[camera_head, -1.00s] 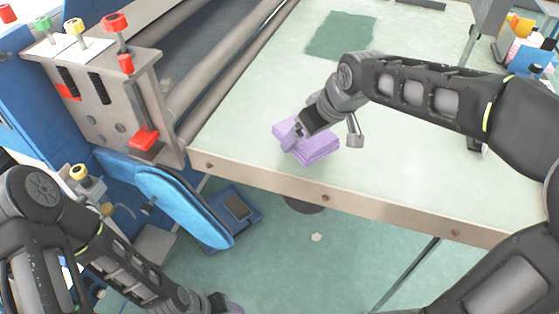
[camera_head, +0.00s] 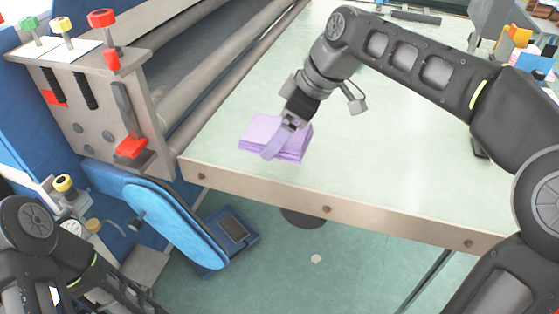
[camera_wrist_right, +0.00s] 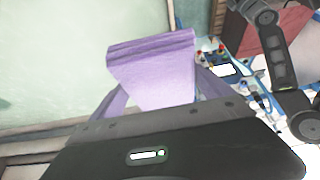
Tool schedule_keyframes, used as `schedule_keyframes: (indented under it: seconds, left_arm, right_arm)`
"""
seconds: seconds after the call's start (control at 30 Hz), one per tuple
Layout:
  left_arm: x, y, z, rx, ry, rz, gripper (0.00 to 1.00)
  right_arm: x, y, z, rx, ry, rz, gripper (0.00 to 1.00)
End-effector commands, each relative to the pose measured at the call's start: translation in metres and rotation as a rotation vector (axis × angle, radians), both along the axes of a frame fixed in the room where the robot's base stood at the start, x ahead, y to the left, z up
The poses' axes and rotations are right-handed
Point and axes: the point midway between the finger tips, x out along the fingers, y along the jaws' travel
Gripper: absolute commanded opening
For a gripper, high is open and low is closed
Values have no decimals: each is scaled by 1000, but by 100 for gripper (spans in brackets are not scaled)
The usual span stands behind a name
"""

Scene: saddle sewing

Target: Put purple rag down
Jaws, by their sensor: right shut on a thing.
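The purple rag (camera_head: 262,131) is a folded, layered stack at the near left part of the pale green table (camera_head: 400,165). My right gripper (camera_head: 276,146) points down at it and is shut on its right part. In the right wrist view the rag (camera_wrist_right: 155,65) sticks out between the two purple-looking fingers of my right gripper (camera_wrist_right: 155,95). Whether the rag rests fully on the table or hangs slightly above it, I cannot tell. My left arm is at the lower left of the head view, and its gripper is outside the picture.
A blue machine with red-knobbed levers (camera_head: 130,148) and long rollers (camera_head: 230,75) borders the table on the left. A blue padded part (camera_head: 172,222) and a pedal (camera_head: 233,229) lie below. The table middle is clear. Colourful items (camera_head: 520,40) stand at the far right.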

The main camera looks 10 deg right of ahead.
Motion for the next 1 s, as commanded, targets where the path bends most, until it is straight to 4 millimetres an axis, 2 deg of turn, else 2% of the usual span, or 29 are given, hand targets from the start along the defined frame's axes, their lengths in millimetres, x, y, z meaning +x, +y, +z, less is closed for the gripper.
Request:
schedule_keyframes:
  seconds: [0.1, 0.2, 0.53, 0.8, 1.0]
  left_arm:
    - [0, 0, -1, 0, 0, 0, 100]
    - [0, 0, -1, 0, 0, 0, 100]
    - [0, 0, -1, 0, 0, 0, 100]
    - [0, 0, -1, 0, 0, 0, 100]
    - [0, 0, -1, 0, 0, 0, 100]
  right_arm:
    - [-1, -1, -23, 0, 4, -2, 51]
    - [0, 0, -33, 0, 2, -1, 51]
    - [0, 0, -36, 0, 0, -1, 51]
    - [0, -1, -68, 0, 2, -2, 51]
    - [0, 0, -72, 0, -2, -2, 51]
